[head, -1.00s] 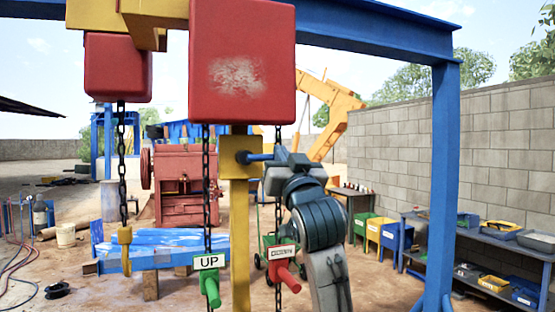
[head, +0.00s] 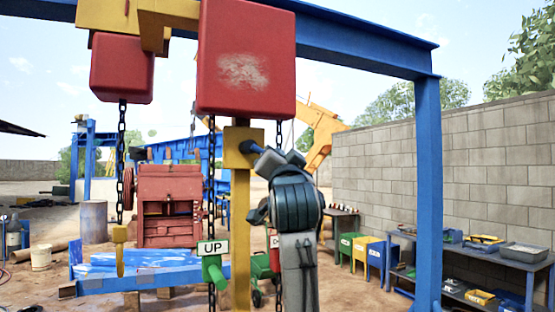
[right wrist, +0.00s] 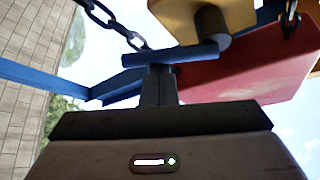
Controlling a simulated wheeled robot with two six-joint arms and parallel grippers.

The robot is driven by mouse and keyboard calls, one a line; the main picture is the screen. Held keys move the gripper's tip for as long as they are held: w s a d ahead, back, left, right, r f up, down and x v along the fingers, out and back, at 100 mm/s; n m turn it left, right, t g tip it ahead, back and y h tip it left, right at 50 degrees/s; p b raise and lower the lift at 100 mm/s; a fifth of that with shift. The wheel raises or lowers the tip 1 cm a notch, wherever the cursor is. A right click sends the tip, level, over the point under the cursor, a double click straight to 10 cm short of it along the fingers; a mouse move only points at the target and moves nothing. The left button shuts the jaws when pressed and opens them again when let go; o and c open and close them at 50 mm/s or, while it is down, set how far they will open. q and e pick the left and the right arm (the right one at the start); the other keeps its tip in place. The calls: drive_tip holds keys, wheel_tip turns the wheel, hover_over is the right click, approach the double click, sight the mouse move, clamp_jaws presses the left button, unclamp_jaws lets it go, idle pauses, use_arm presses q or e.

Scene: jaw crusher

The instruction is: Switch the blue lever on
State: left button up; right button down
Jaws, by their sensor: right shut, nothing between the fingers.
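The blue lever (head: 257,148) sticks out from a yellow box (head: 239,146) on the yellow post, partly hidden by my right gripper. In the right wrist view, the blue lever (right wrist: 168,56) is a bar lying across the fingertips, joined to a round grey-blue hub. My right gripper (head: 272,158) is just right of the yellow box. In the right wrist view its shut fingers (right wrist: 158,72) point up at the bar, touching it or very close; nothing is between them. My left gripper is in neither current view.
A red hoist block (head: 247,60) hangs above, with chains (head: 211,165) beside the post. A green handle labelled UP (head: 215,272) is below. A partly hidden red label (head: 274,241) sits behind my arm. A blue frame post (head: 427,190) stands right.

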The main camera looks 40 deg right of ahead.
drive_tip(key=f+m+g+b, duration=0.1)
drive_tip(key=m, duration=0.2)
drive_tip(key=a+f+m+g+h+b, duration=0.1)
drive_tip(key=m+g+b, duration=0.1)
drive_tip(key=m, duration=0.1)
drive_tip(key=a+f+m+g+h+b, duration=0.1)
drive_tip(key=m+b, duration=0.1)
drive_tip(key=m, duration=0.1)
drive_tip(key=shift+w+a+f+g, duration=0.15)
drive_tip(key=shift+w+f+g, duration=0.05)
drive_tip(key=shift+w+g, duration=0.2)
drive_tip(key=shift+a+b, duration=0.1)
drive_tip(key=shift+b, duration=0.2)
